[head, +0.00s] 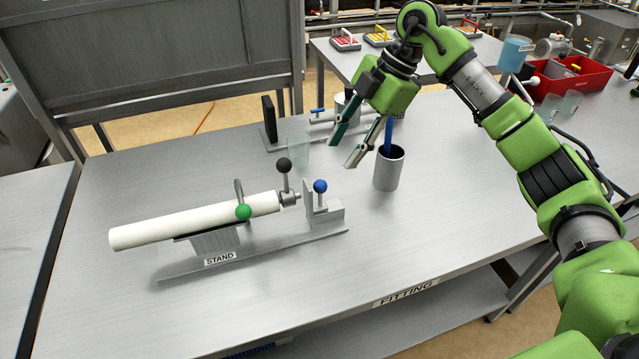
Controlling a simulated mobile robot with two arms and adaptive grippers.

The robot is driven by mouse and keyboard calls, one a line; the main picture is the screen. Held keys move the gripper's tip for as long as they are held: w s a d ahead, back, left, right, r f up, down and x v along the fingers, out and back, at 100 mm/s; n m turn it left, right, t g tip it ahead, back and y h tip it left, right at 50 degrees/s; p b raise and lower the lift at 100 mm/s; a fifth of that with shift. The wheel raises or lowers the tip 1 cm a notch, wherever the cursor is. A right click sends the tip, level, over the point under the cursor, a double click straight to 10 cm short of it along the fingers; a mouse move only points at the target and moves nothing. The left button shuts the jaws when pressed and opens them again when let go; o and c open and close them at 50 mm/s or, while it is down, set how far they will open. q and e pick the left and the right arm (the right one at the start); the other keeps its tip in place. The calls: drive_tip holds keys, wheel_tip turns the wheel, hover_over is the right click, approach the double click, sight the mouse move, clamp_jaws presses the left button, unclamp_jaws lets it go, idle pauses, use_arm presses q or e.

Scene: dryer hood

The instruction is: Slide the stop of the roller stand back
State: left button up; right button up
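The roller stand (253,257) lies on the metal table, with a "STAND" label on its front. A white roller (185,222) rests on its cradle, and a lever with a green knob (243,212) sits over the roller. A black-knobbed lever (284,166) rises at the roller's right end. The stop (323,212), a grey block with a blue knob (320,186), sits near the rail's right end, slightly apart from the roller's end fitting. My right gripper (341,154) is open and empty, above the table behind and right of the stop. My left gripper is out of view.
A grey cup (389,169) with a blue handle in it stands right of the stop. A clear glass (298,141) stands behind the stand, near another fixture. A red crate (575,77) is at the back right. The table's front right is clear.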

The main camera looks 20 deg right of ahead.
sight(320, 187)
drive_tip(key=p+x, duration=0.2)
drive_tip(key=x, duration=1)
drive_tip(key=shift+a+p, duration=0.15)
drive_tip(key=shift+p, duration=0.2)
